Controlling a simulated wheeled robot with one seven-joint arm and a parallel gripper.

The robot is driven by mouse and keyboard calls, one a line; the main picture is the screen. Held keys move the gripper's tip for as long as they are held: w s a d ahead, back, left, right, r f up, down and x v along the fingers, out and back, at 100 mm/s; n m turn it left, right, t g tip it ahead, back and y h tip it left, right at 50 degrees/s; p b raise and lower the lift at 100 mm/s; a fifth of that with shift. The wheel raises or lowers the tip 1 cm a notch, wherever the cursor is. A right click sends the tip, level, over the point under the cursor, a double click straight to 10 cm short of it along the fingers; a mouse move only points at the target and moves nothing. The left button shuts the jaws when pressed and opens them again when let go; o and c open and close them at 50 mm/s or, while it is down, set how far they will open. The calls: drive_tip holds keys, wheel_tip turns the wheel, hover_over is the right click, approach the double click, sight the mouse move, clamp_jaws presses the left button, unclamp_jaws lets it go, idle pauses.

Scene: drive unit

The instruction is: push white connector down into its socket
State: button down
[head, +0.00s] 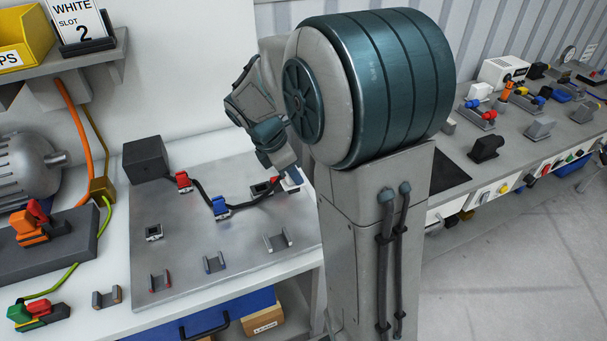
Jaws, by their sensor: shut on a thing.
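My gripper (289,174) points down at the right part of the grey metal board, beside my large arm link. It is shut on the white connector (293,184), of which only a small pale part shows below the fingers. A black cable leads to it from the left. A dark block (262,187) on the board lies just left of the fingers. The connector's socket is hidden by the gripper, and I cannot tell how deep the connector sits.
A red connector (183,181) and a blue connector (221,207) hold the cable, which starts at a black box (146,158). A small pale-rimmed socket (154,233) and several open clips (277,241) stand on the board (190,265). A motor (30,165) stands left.

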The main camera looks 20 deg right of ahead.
drive_tip(key=w+a+p, duration=0.3)
drive_tip(key=w+p, duration=0.2)
drive_tip(key=w, duration=0.6)
drive_tip(key=shift+w+a, duration=0.35)
drive_tip(key=shift+a, duration=0.05)
drive_tip(key=shift+w+a+f+b, duration=0.15)
drive_tip(key=shift+f+b, duration=0.25)
drive_tip(key=shift+f, duration=0.4)
drive_tip(key=shift+w+a+f+b, duration=0.1)
drive_tip(key=shift+a+f+b, duration=0.15)
drive_tip(key=shift+f+b, duration=0.35)
drive_tip(key=shift+w+a+f+b, duration=0.1)
drive_tip(key=shift+a+f+b, duration=0.15)
drive_tip(key=shift+f, duration=0.7)
drive_tip(key=shift+f+b, duration=0.8)
drive_tip(key=shift+f, duration=0.6)
drive_tip(key=shift+f, duration=0.15)
drive_tip(key=shift+f+b, duration=0.65)
drive_tip(key=shift+f, duration=0.9)
